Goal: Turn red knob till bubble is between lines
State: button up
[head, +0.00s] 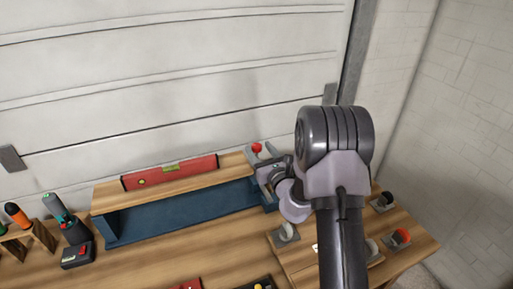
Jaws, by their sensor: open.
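A small red knob (256,148) sticks up at the right end of a raised wooden board (232,162). A red spirit level (150,177) lies along the back of this board. Its yellow-green vial (171,168) is too small to tell where the bubble is against the lines. My gripper (262,174) is just in front of and below the red knob, at the board's right end. It is open and seems empty. My arm covers part of the bench to the right, and the fingertips are hard to make out.
A blue support (180,211) carries the board. Small mounts with a black knob (387,197), an orange-red knob (402,236) and a grey piece (287,232) stand at right. Screwdrivers in a wooden rack (38,238) stand at left. A garage door (170,60) closes the back.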

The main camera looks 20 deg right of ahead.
jog(key=shift+w, duration=1.45)
grip_shut()
jog(key=shift+y, duration=0.3)
jog(key=n+y, duration=0.2)
jog(key=y, duration=0.1)
jog(key=n+g+y+b, duration=0.1)
jog(key=n+y, duration=0.1)
jog(key=y, duration=0.1)
jog(key=shift+f+n+g, duration=0.1)
jog(key=shift+n+g, duration=0.2)
jog(key=shift+n+g+y+b, duration=0.35)
jog(key=shift+n+g+y, duration=0.55)
jog(key=shift+y, duration=0.4)
jog(key=shift+n+g+y+b, duration=0.3)
jog(key=shift+n+g+y, duration=0.4)
jog(key=shift+n+y, duration=0.45)
jog(key=shift+y, duration=0.45)
